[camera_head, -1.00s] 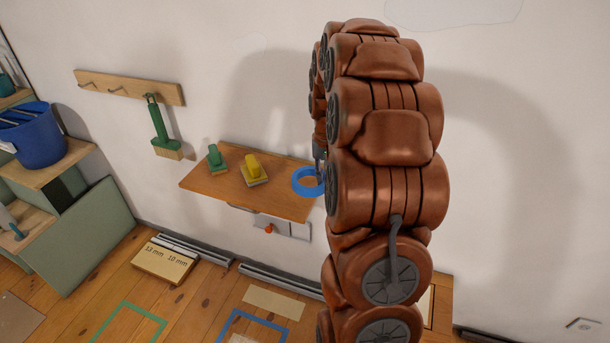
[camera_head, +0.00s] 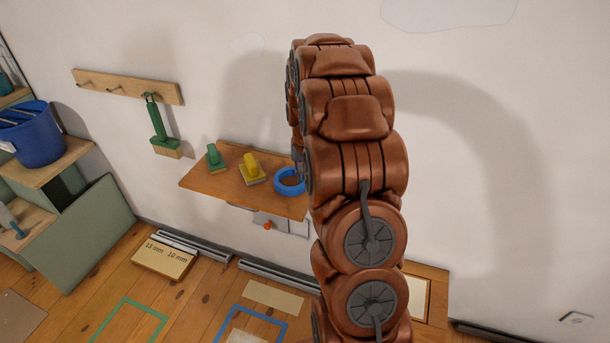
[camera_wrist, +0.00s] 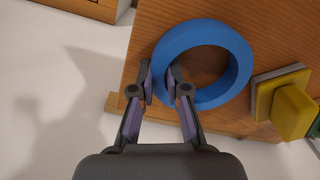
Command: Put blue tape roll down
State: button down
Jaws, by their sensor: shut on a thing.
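The blue tape roll (camera_head: 287,189) is at the right end of the wooden wall shelf (camera_head: 262,203), right of the yellow-handled block (camera_head: 252,168). I cannot tell whether it rests on the shelf or hovers just above. In the wrist view, my gripper (camera_wrist: 160,84) is shut on the wall of the tape roll (camera_wrist: 237,72), one finger outside the ring and one inside. The shelf (camera_wrist: 285,30) lies beneath the roll, and the yellow block (camera_wrist: 295,105) is close to its right. In the head view my gripper is hidden behind my arm.
A green-handled block (camera_head: 215,158) stands at the shelf's left. A green brush (camera_head: 157,125) hangs from a peg rail (camera_head: 128,87). A blue bucket (camera_head: 33,140) stands on a unit at left. Bare shelf lies in front of the blocks.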

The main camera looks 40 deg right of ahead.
jog(key=shift+f, duration=0.2)
jog(key=c, duration=1.2)
grip_release()
notch_tip(320, 180, up, 11)
jog(key=b, duration=0.2)
jog(key=s+a+r+n, duration=0.25)
jog(key=s+a, duration=0.25)
jog(key=a, duration=0.5)
jog(key=s+a+f+n, duration=0.1)
jog(key=s+a, duration=0.4)
jog(key=s, duration=0.3)
jog(key=s+a+f+n+g, duration=0.1)
jog(key=s+a+n, duration=0.1)
jog(key=s+a, duration=0.4)
jog(key=s+a+f+n, duration=0.1)
jog(key=s+a, duration=0.5)
jog(key=s, duration=0.6)
jog(key=shift+a+f+n+g, duration=0.3)
jog(key=shift+n+g, duration=0.1)
jog(key=shift+n, duration=0.15)
